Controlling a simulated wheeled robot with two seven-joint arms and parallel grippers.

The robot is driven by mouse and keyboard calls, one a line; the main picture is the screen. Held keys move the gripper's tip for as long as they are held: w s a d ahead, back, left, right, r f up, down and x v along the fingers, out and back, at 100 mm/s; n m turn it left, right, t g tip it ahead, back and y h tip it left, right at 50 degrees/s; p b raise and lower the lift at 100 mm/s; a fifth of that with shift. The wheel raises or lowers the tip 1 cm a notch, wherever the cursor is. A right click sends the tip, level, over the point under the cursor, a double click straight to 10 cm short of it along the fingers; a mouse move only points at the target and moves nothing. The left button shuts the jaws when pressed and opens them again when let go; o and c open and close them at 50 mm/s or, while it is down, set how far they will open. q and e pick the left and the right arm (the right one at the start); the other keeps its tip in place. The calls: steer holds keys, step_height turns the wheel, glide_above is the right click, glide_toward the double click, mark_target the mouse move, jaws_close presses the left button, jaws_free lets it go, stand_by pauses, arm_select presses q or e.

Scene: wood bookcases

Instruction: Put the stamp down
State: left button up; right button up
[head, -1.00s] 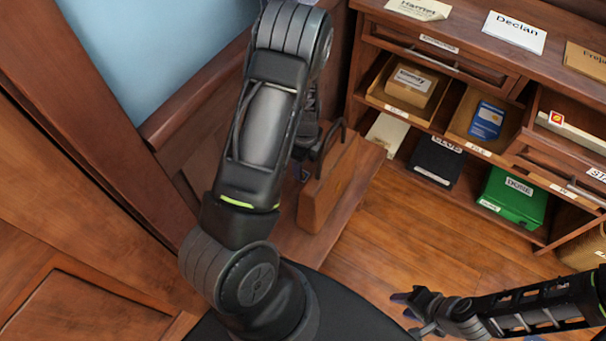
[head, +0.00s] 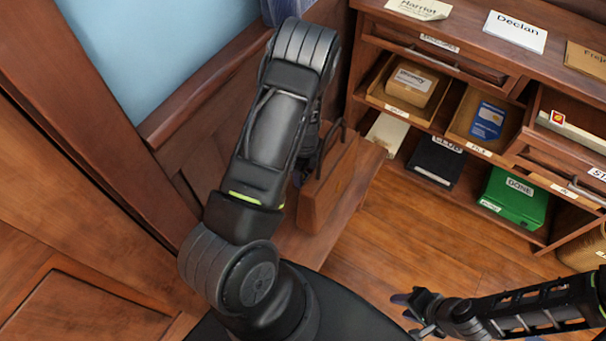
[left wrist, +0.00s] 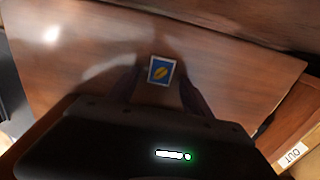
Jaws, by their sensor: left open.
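The stamp (left wrist: 161,71), a small blue rectangle with a yellow shape and pale edge, shows in the left wrist view against a brown wooden surface (left wrist: 225,65). It appears to lie flat there, between the fingertips of my left gripper (left wrist: 160,82). The left gripper is open, with a finger on each side of the stamp. In the head view my own left arm hides the stamp and most of that gripper. My right gripper (head: 408,307) is low at the right of the head view, with its tips apart and nothing visible between them.
A wooden box with a dark handle (head: 327,185) stands on a low wooden ledge (head: 368,165) beside my left arm. The bookcase at right holds open drawers, a black box (head: 436,160) and a green box (head: 513,196). The floor (head: 425,230) between is clear.

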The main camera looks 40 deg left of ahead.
arm_select(q)
steer(key=shift+f, duration=0.15)
stand_by(0.4)
jaws_close()
stand_by(0.5)
